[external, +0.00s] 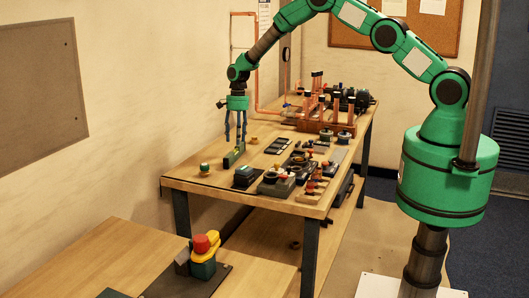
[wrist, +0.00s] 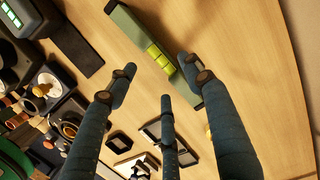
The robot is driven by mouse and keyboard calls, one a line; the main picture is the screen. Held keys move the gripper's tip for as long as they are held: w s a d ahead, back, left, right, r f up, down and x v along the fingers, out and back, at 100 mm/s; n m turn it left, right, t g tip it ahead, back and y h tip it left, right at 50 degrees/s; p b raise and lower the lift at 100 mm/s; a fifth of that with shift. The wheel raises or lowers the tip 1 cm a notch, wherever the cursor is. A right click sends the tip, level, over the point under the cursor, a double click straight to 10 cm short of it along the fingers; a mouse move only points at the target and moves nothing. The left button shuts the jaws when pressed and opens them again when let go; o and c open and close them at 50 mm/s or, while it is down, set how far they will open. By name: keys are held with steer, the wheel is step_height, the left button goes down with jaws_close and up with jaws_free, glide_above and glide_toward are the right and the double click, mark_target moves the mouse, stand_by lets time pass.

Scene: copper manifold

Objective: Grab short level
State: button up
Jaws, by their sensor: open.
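The short level is a grey-green bar with bright yellow-green vials in its middle. In the wrist view the level (wrist: 132,27) lies diagonally across the upper middle, its lower right end partly hidden by a finger. In the external view the level (external: 233,157) sits on the far left side of the wooden workbench. My gripper (external: 236,138) points down just above it. In the wrist view my gripper (wrist: 160,82) has its dark blue fingers spread apart and nothing between them. I cannot tell whether a fingertip touches the level.
The workbench (external: 190,179) holds a small green-topped knob (external: 204,169), a dark box (external: 247,176) and several tools to the right. A copper pipe manifold (external: 325,122) stands further back. Bare wood surrounds the level's left side.

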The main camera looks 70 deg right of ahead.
mark_target(236, 149)
steer(key=shift+f, duration=0.45)
steer(key=shift+a+f, duration=0.1)
steer(key=shift+f, duration=0.05)
steer(key=shift+s+a+f+p, duration=0.1)
steer(key=shift+a+f+p, duration=0.1)
steer(key=shift+f, duration=0.6)
steer(key=shift+a+f+p, duration=0.15)
steer(key=shift+f+p, duration=0.05)
steer(key=shift+f, duration=0.65)
steer(key=shift+s+a+f+p, duration=0.1)
steer(key=shift+a+f+p, duration=0.1)
steer(key=shift+f, duration=0.6)
jaws_close()
steer(key=shift+w+r, duration=0.1)
steer(key=shift+r, duration=0.1)
